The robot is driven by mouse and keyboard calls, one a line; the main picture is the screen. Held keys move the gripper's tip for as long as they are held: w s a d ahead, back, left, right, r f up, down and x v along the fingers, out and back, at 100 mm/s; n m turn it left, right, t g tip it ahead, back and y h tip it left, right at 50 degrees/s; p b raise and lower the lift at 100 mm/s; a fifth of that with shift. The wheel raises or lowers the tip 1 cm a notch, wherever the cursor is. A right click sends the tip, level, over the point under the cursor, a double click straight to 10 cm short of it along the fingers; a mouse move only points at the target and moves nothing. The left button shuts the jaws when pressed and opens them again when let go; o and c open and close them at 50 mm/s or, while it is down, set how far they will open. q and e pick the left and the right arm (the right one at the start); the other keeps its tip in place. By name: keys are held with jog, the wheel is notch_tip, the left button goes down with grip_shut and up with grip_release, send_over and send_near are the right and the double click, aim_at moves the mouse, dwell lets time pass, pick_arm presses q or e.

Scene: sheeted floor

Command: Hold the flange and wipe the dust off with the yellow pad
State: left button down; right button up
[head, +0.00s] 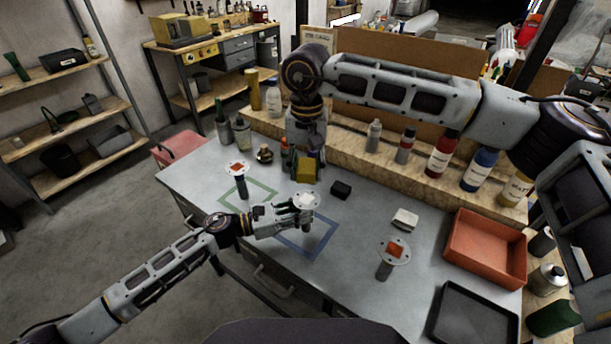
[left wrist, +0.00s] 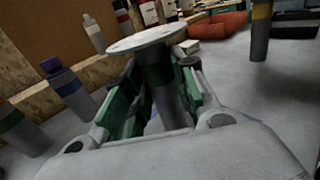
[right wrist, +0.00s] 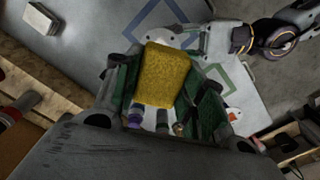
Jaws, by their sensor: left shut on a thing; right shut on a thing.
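My left gripper (head: 297,209) is shut around the dark stem of a flange (head: 309,198), holding it upright with its pale round plate on top. The left wrist view shows the plate (left wrist: 147,40) edge-on above the green finger pads. My right gripper (head: 304,163) points down from above, shut on the yellow pad (head: 306,173). The right wrist view shows the pad (right wrist: 164,75) between the green finger pads, partly covering the plate behind it. The pad appears just behind the plate; I cannot tell whether they touch. Dust on the plate is not clearly discernible.
Other flanges with orange-red squares stand at left (head: 236,168) and front right (head: 396,251). A black block (head: 341,190), a white block (head: 404,219), an orange tray (head: 460,272) and a black tray (head: 450,320) lie rightward. Bottles line the back ledge. Blue (head: 322,247) and green outlines mark the table.

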jog(key=shift+f, duration=0.4)
dwell(0.8)
jog(key=shift+w+a, duration=0.6)
jog(key=shift+a, duration=0.2)
